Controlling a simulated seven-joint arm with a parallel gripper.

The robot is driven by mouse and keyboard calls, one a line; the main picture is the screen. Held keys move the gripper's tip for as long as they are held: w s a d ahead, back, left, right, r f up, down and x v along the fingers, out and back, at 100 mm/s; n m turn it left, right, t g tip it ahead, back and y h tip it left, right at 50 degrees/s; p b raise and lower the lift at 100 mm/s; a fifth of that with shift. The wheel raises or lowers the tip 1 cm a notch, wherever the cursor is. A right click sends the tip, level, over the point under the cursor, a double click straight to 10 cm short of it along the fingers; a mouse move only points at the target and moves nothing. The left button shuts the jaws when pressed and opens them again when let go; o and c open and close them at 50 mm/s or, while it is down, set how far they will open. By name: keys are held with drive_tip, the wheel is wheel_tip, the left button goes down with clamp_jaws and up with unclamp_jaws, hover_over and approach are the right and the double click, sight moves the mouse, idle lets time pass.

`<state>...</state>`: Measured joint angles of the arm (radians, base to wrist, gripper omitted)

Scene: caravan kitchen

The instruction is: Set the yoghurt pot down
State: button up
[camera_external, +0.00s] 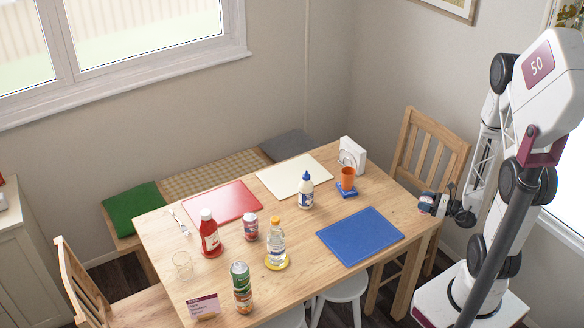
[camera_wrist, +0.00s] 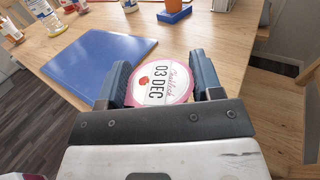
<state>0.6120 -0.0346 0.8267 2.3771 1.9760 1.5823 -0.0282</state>
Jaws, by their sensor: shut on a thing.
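The yoghurt pot (camera_wrist: 158,84) is between the two fingers of my gripper (camera_wrist: 160,88) in the wrist view, with its round pink and white lid reading "03 DEC" towards the camera. My gripper (camera_external: 432,204) is shut on the pot and holds it near the table's right edge in the external view. There the pot (camera_external: 425,203) is small and partly hidden by the fingers. The pot's lower part is hidden in the wrist view.
A blue board (camera_external: 360,236) lies bare on the table (camera_external: 310,262), left of my gripper. A glue bottle (camera_external: 306,192), a clear bottle (camera_external: 276,240) and cans (camera_external: 241,280) stand farther left. A chair (camera_external: 432,150) stands behind.

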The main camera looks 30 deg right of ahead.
drive_tip(key=shift+w+d, duration=0.15)
drive_tip(key=shift+w, duration=0.45)
drive_tip(key=shift+f, duration=0.15)
drive_tip(key=shift+f, duration=1.7)
drive_tip(key=o, duration=1)
drive_tip(key=shift+f, duration=0.1)
drive_tip(key=shift+s, duration=0.15)
drive_tip(key=shift+v, duration=5.85)
